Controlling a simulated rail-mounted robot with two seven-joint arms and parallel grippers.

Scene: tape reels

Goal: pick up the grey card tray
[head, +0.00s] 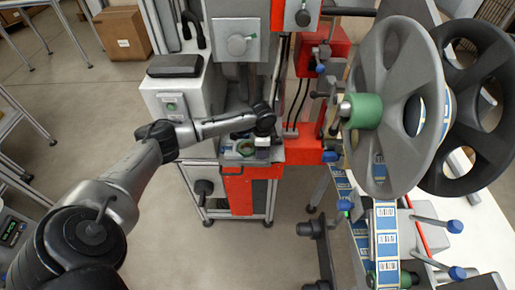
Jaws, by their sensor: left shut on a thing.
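My left arm reaches from the lower left to the small steel work surface in the middle of the head view. My left gripper (262,141) points down there and is shut on a small pale grey thing (262,154), which looks like the grey card tray. It is mostly hidden by the gripper and very small in view. I cannot tell whether it touches the surface or is lifted. My right gripper is not in view.
The red and steel machine (240,42) stands close behind. Large grey reels (395,60) with a label strip (386,235) fill the right side. A cardboard box (123,33) stands at the back left.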

